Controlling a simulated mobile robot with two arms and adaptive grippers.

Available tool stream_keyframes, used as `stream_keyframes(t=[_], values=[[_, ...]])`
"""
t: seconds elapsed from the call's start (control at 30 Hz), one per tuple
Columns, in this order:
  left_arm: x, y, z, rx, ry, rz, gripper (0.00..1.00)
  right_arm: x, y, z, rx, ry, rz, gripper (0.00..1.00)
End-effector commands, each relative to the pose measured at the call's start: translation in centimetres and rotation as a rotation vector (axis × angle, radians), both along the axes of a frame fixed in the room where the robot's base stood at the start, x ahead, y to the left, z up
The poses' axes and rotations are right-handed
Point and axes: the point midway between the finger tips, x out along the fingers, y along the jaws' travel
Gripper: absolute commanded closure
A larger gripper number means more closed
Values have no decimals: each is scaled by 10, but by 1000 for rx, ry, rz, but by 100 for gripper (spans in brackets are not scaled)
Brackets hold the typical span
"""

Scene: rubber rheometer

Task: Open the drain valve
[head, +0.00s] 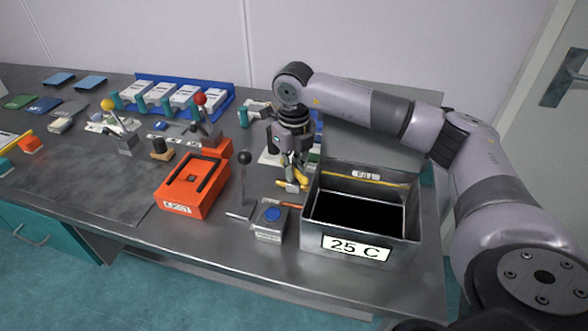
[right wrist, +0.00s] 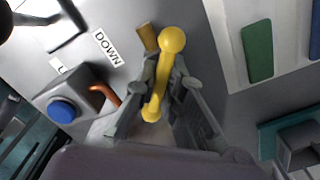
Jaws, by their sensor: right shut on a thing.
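The drain valve shows as a yellow lever (head: 292,186) low beside the left wall of the metal bath labelled "25 C" (head: 312,205). In the right wrist view the yellow lever (right wrist: 164,75) has rounded ends and lies between the fingers. My right gripper (head: 291,168) reaches down over it from above, and it also shows in the right wrist view (right wrist: 160,90). It is shut on the lever. A short brass-coloured piece (right wrist: 147,38) sits beside the lever's ball end. The valve body is mostly hidden. My left gripper is not in view.
A box with a blue button (head: 271,215) and a copper-coloured pipe (right wrist: 106,94) stand close to the lever. A black-knobbed lever (head: 244,160) and an orange tray (head: 180,207) are to the left. A "DOWN" label (right wrist: 108,47) lies nearby. The left front bench is clear.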

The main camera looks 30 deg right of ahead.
Motion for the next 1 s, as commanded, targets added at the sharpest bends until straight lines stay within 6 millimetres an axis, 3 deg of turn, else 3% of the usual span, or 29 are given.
stream_keyframes(t=[0.37,1.0], values=[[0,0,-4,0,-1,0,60,1,-1,0,-1,-3,74,100],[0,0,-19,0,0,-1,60,1,-1,1,-2,-4,545,100]])
